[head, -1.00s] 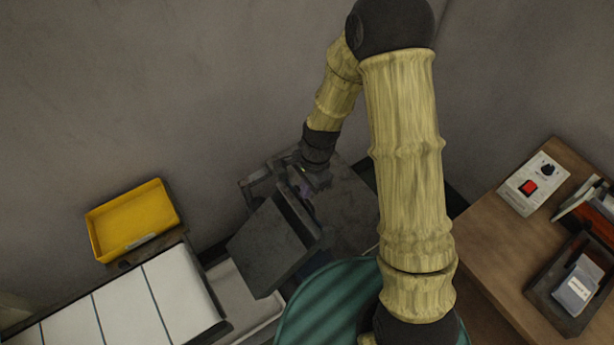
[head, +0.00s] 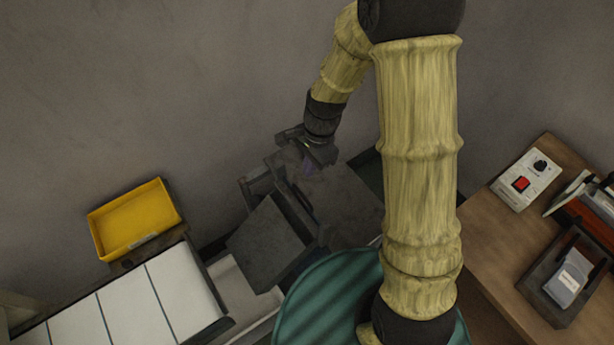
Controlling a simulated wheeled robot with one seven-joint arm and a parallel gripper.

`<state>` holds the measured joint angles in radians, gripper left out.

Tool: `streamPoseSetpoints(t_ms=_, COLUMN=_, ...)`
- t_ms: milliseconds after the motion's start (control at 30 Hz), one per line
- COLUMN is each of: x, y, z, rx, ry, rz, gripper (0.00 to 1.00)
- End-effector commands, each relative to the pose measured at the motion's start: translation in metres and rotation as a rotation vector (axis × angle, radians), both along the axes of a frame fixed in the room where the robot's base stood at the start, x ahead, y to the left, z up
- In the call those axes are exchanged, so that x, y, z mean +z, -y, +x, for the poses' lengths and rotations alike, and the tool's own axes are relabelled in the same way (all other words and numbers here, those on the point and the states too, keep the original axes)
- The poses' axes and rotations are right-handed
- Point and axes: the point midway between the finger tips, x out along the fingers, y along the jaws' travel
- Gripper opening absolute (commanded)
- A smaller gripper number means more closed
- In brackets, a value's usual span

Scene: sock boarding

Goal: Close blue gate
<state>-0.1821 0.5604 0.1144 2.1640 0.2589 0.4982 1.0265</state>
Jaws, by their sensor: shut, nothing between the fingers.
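My gripper (head: 308,157) is shut and empty, over the far end of a dark grey machine (head: 345,205). A small dull blue-purple patch (head: 309,167) shows just below the gripper, close to or touching it. I cannot tell whether this patch is the blue gate or part of my gripper. No other blue gate stands out, and its position cannot be read. The machine has a tilted dark plate (head: 266,244) at its front left and a bracket at its left side. My arm hides part of the machine's right side.
A yellow tray (head: 135,220) stands at the left behind a white segmented belt (head: 130,305). At the right, a wooden table (head: 488,235) holds a control box (head: 526,181) with a red switch and a dark tray (head: 540,288). A grey wall rises behind the machine.

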Motion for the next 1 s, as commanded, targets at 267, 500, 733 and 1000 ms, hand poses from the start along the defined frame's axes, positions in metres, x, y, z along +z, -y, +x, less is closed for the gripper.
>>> streamPoseSetpoints(t_ms=267, x=0.043, y=0.006, z=0.006, rx=-0.001, ry=0.004, rz=0.001, gripper=0.0)
streamPoseSetpoints(t_ms=500, x=0.053, y=0.008, z=0.007, rx=-0.001, ry=0.001, rz=0.0, gripper=0.0)
streamPoseSetpoints(t_ms=733, x=0.053, y=0.009, z=0.007, rx=-0.002, ry=0.0, rz=0.0, gripper=0.0)
streamPoseSetpoints(t_ms=1000, x=0.054, y=0.007, z=0.004, rx=0.026, ry=0.011, rz=-0.001, gripper=0.0)
